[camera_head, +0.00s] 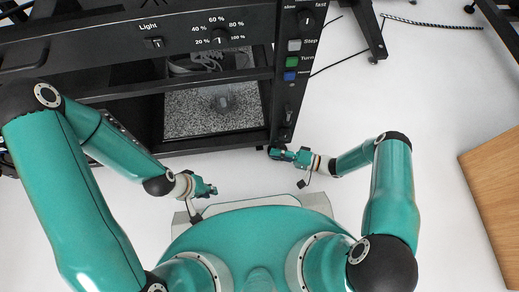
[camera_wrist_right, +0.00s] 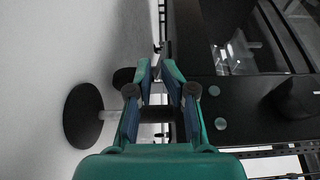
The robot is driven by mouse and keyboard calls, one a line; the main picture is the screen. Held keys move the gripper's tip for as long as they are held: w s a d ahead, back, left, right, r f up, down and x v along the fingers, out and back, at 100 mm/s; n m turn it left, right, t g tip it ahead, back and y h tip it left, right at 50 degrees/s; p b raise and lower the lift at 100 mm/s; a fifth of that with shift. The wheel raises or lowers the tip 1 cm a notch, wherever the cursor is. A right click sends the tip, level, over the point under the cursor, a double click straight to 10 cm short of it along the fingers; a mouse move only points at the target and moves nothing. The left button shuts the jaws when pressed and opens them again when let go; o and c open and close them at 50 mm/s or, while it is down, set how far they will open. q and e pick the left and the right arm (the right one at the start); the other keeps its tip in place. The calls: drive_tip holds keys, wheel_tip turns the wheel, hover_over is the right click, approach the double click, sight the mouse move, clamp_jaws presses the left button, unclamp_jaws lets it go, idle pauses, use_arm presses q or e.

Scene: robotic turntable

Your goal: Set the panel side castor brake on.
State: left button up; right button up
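The turntable machine's black frame (camera_head: 215,146) stands ahead, with the control panel (camera_head: 294,75) at its right side. My right gripper (camera_head: 274,152) is low at the frame's corner below the panel. In the right wrist view the same gripper (camera_wrist_right: 158,68) has its fingers apart, with nothing clearly held. A small dark and grey part (camera_wrist_right: 159,47) shows just beyond the fingertips; I cannot tell whether it is the castor brake. The castor itself is not clearly seen. My left gripper (camera_head: 212,190) is in front of the frame, apart from it; its finger gap is too small to judge.
In the right wrist view, a black round foot (camera_wrist_right: 84,115) on a grey stem lies left of the gripper, with a smaller dark disc (camera_wrist_right: 123,77) beyond. A wooden surface (camera_head: 493,190) is at the far right. The pale floor (camera_head: 420,105) right of the machine is mostly clear.

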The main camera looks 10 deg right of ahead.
drive_tip(key=r+v, duration=0.1)
drive_tip(key=v, duration=1.2)
drive_tip(key=shift+r, duration=0.2)
idle(0.5)
drive_tip(key=shift+w, duration=0.15)
drive_tip(key=shift+d, duration=0.15)
drive_tip(key=v, duration=1.2)
